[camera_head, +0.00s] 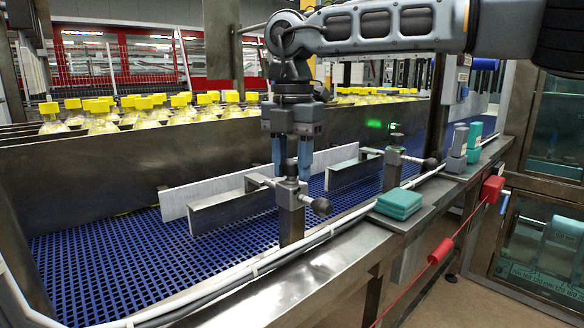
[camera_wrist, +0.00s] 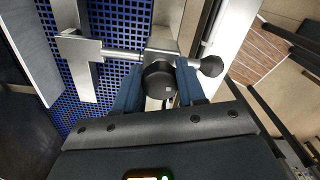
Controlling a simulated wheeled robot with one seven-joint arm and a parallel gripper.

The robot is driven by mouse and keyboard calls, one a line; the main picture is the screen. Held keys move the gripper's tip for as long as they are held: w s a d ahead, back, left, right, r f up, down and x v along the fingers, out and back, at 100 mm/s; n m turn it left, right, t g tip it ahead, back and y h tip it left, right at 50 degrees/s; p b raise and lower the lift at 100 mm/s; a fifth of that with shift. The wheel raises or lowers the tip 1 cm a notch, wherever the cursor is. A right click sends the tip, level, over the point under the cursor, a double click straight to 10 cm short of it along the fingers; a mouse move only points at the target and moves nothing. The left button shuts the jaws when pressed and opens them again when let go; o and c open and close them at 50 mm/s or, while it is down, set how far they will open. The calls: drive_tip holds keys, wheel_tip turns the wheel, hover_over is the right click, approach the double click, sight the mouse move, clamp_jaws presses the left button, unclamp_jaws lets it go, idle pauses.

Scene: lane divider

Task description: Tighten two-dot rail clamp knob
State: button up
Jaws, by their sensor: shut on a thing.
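The nearer rail clamp (camera_head: 291,218) is a metal block on a post at the conveyor's edge, with a rod to a guide plate. My gripper (camera_head: 291,172) points down over it, its blue fingers shut on the clamp's round black top knob (camera_wrist: 160,79). In the wrist view the knob lies between the fingers. A black ball handle (camera_wrist: 210,66) sticks out from the same clamp; it also shows in the head view (camera_head: 321,206). A second clamp (camera_head: 394,165) stands farther along with its own black top knob (camera_head: 396,138). I cannot make out dots on either clamp.
A blue mesh conveyor belt (camera_head: 105,275) runs beside the clamps, with grey lane plates (camera_head: 203,195) above it. Yellow-capped bottles (camera_head: 100,118) stand behind a metal wall. Teal pads (camera_head: 399,203) lie on a side plate. A red pull cord (camera_head: 440,251) hangs along the front.

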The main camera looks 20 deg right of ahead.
sight(293, 160)
drive_tip(key=shift+w+r+m, duration=0.1)
drive_tip(key=shift+r+m, duration=0.1)
drive_tip(key=shift+m, duration=0.3)
drive_tip(key=o, duration=0.8)
drive_tip(key=shift+c, duration=0.2)
drive_tip(key=o, duration=0.3)
drive_tip(key=shift+f, duration=0.1)
drive_tip(key=shift+r, duration=3.95)
